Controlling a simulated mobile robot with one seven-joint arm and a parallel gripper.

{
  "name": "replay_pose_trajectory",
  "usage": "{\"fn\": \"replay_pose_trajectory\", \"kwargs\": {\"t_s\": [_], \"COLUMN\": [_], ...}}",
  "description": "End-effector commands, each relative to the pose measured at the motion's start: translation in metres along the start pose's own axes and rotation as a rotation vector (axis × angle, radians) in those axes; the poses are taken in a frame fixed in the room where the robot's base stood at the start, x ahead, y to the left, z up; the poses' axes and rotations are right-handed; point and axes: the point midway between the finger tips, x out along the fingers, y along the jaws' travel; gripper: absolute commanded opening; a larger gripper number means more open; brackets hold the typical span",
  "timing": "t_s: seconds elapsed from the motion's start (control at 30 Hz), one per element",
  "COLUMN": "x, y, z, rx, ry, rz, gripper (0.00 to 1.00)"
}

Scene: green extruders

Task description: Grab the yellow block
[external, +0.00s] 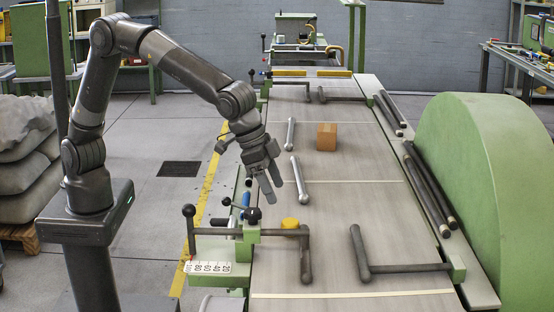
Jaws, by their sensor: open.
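A small orange-brown cube (326,137) sits on the long grey table, right of and farther back than my gripper. It is the only block-shaped thing standing alone on the table, though its colour is closer to tan-orange than plain yellow. A small yellow round piece (290,223) lies nearer the camera, beside the green clamp. My gripper (277,195) hangs over the table's left edge, fingers pointing down, apart and empty. It touches neither the cube nor the yellow piece.
Silver rods (290,134) lie between my gripper and the cube. Dark bars (358,254) and a green clamp (250,233) occupy the front. A large green drum (495,190) stands at right.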

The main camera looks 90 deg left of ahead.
Motion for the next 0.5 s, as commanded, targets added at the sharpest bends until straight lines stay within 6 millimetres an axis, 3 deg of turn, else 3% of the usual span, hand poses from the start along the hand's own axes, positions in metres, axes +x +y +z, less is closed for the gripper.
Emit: {"fn": "replay_pose_trajectory", "kwargs": {"t_s": [0.23, 0.5], "x": [0.039, 0.062], "y": [-0.001, -0.004], "z": [0.001, 0.003], "rx": [0.001, 0.001], "ry": [-0.004, -0.003], "rz": [-0.002, -0.002], "gripper": [0.7, 0.7]}}
